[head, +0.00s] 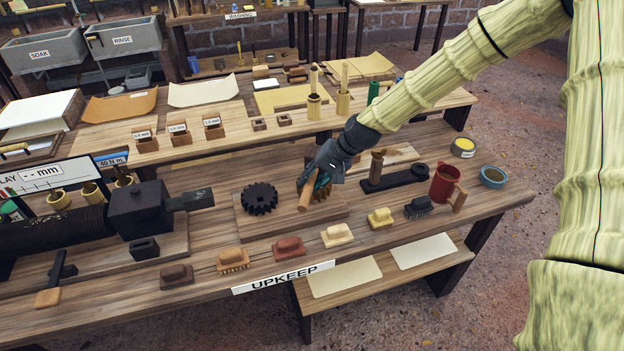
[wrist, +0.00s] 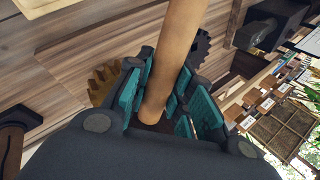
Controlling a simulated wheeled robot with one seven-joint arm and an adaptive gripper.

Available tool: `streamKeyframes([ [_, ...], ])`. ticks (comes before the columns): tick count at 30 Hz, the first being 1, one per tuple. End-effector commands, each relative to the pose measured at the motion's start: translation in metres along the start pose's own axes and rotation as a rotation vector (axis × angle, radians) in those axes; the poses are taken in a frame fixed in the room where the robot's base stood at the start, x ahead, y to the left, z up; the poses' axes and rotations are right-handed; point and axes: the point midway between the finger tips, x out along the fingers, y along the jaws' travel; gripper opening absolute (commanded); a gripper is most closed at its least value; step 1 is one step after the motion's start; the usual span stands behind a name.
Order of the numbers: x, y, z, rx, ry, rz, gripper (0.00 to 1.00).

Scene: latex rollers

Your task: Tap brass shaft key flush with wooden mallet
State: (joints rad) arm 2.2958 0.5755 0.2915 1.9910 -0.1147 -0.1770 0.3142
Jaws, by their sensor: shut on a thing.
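My gripper (head: 318,186) is shut on a tan wooden handle (head: 306,194), low over the near bench. The handle also shows in the wrist view (wrist: 174,55), between the teal finger pads of my gripper (wrist: 158,95). It looks like the mallet's handle, but I cannot make out a mallet head. A black gear (head: 260,198) lies on a wooden board (head: 268,227), just left of my gripper. A brass-coloured gear (wrist: 103,82) shows beside the fingers in the wrist view; my gripper mostly covers it in the head view. I cannot make out the brass shaft key.
A black vice-like block (head: 140,208) stands at left. Several brushes and blocks line the front edge above the UPKEEP sign (head: 284,278). A black tool (head: 397,178), a red mug (head: 445,184) and a tape roll (head: 493,177) are at right.

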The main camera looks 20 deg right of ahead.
Motion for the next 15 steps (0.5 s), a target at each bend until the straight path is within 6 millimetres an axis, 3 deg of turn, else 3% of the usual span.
streamKeyframes([
  [5,0.018,0.012,0.000,0.000,0.000,0.000,0.00],
  [15,0.018,0.012,0.000,-0.001,0.001,-0.001,0.00],
])
